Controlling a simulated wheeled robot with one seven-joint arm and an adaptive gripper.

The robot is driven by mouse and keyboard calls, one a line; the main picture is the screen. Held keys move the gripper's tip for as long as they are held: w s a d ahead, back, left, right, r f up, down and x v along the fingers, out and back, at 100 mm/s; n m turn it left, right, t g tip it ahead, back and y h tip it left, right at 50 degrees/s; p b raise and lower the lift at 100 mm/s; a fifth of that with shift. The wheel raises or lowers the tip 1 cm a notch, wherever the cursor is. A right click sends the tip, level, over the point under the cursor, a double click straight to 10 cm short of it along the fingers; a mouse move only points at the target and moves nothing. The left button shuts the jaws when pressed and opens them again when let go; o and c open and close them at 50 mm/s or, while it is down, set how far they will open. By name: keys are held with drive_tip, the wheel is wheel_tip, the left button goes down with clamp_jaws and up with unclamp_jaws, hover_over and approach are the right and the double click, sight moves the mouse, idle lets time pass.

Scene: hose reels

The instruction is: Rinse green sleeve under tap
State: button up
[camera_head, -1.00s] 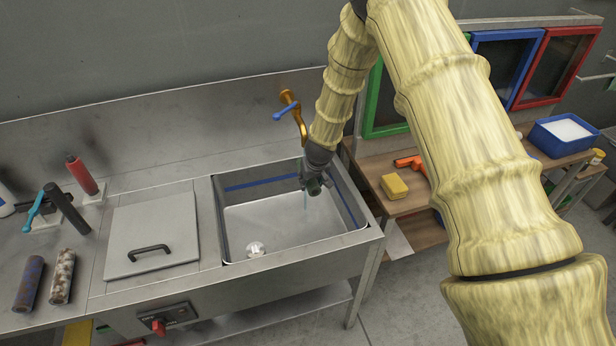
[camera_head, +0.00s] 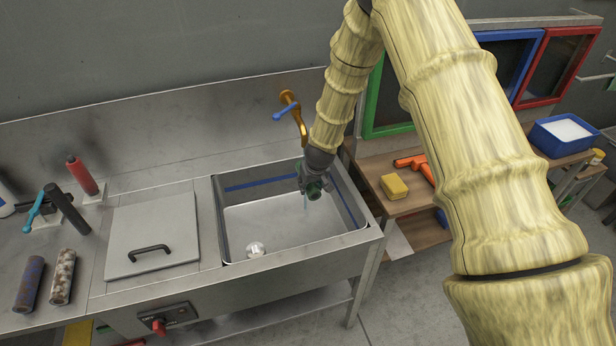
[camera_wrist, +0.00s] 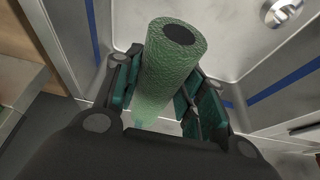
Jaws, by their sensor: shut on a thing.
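The green sleeve (camera_wrist: 167,75) is a textured roll with a dark round end, clearest in the wrist view. My gripper (camera_wrist: 165,95) is shut on it, one finger on each side. In the head view my gripper (camera_head: 314,190) is over the right part of the sink basin (camera_head: 290,225), below and right of the brass tap (camera_head: 298,110) with its blue lever (camera_head: 287,112). A thin bluish streak shows below the tap in front of the gripper. In the head view the sleeve is mostly hidden by the gripper.
A lidded cover (camera_head: 150,235) lies left of the basin. Blue and mottled sleeves (camera_head: 62,276), a red roller (camera_head: 82,175) and a dark one stand or lie further left. A yellow sponge (camera_head: 394,187) and blue tray (camera_head: 566,135) are on the right bench. The basin floor is clear.

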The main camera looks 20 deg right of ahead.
drive_tip(key=shift+s+d+r+p, duration=0.1)
drive_tip(key=shift+s+r, duration=0.3)
drive_tip(key=shift+s, duration=0.9)
drive_tip(key=shift+s+r+p, duration=0.1)
drive_tip(key=shift+s+r, duration=0.3)
drive_tip(key=shift+s, duration=0.95)
drive_tip(key=shift+s+d+r+p, duration=0.1)
drive_tip(key=shift+s+r, duration=0.3)
drive_tip(key=shift+s, duration=0.9)
